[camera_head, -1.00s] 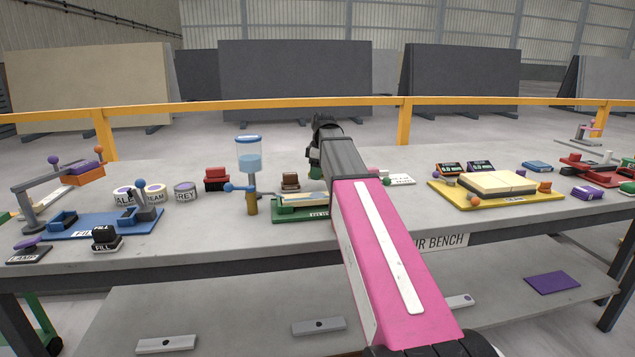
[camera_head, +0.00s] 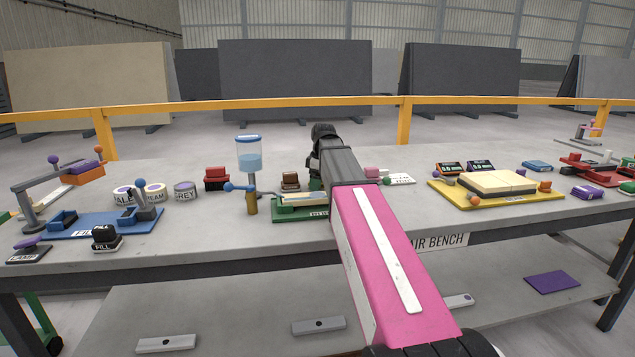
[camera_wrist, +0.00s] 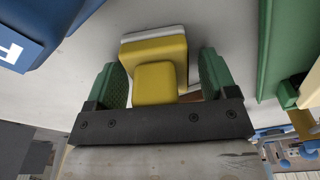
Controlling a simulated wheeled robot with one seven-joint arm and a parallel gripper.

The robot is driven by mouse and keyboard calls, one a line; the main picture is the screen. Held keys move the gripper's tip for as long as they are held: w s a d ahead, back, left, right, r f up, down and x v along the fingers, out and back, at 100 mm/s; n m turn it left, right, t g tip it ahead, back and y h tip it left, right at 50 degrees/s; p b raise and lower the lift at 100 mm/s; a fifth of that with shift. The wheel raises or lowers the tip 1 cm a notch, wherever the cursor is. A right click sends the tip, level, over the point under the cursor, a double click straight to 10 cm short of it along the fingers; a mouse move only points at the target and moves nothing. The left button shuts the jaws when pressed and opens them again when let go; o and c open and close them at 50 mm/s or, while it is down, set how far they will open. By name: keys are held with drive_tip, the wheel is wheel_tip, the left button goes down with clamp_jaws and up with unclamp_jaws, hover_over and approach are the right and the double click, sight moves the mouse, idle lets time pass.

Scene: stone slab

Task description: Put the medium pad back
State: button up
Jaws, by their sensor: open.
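A yellow block with a smaller yellow grip (camera_wrist: 155,84) and a pale underside lies between the fingers of my gripper (camera_wrist: 161,72) in the wrist view. My gripper is open, its green fingers on either side of the block. I cannot tell whether this block is the medium pad. In the head view my arm hides the yellow block and most of the gripper.
A green board (camera_head: 290,215) lies just left of my arm, with a blue-filled dispenser (camera_head: 249,155) beside it. A yellow tray (camera_head: 455,198) with pale slabs is to the right. Cans and a blue board (camera_head: 110,227) are left. A yellow rail (camera_head: 250,104) runs behind.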

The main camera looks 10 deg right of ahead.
drive_tip(key=r, duration=0.4)
drive_tip(key=d+r, duration=0.1)
drive_tip(key=r, duration=0.7)
drive_tip(key=shift+s+d+r, duration=0.1)
drive_tip(key=shift+s+d, duration=0.05)
drive_tip(key=shift+s, duration=0.15)
idle(0.9)
